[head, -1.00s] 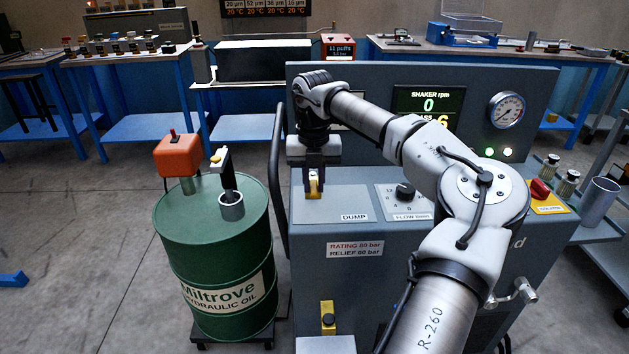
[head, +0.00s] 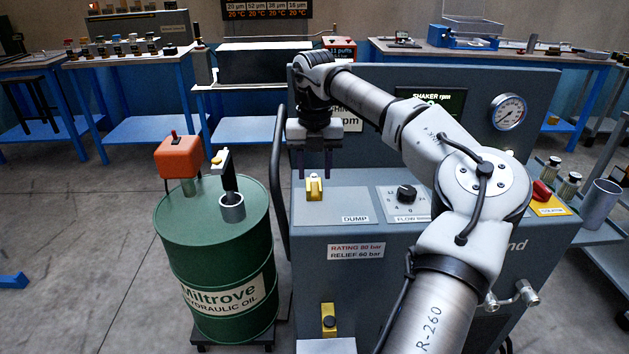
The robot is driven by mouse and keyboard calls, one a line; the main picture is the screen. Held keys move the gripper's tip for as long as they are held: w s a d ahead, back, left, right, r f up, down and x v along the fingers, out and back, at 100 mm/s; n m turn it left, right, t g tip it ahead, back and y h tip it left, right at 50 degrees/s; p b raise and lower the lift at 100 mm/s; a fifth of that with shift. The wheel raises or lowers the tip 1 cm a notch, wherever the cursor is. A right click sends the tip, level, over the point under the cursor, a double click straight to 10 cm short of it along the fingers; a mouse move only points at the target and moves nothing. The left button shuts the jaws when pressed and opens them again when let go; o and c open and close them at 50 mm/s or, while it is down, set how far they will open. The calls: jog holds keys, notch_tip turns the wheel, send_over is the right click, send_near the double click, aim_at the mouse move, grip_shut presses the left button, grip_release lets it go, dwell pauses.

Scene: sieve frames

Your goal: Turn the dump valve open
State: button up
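The dump valve (head: 314,188) is a small yellow handle on the sloped grey panel of the machine (head: 345,190), left of the DUMP label (head: 355,219). My gripper (head: 314,176) points down just above the valve. Its two dark fingers are spread apart with a gap between them, and the yellow handle shows below the gap. The fingers look clear of the handle. The fine angle of the handle is too small to tell.
The flow knob (head: 406,193) sits right of the DUMP label. A red switch (head: 542,190) is at the panel's right end. A green oil drum (head: 215,260) stands left of the machine. A black hose or handle (head: 278,185) runs along the machine's left edge.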

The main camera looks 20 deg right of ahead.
aim_at(314, 188)
notch_tip(314, 188, up, 10)
dwell(0.3)
jog(key=shift+f, duration=0.15)
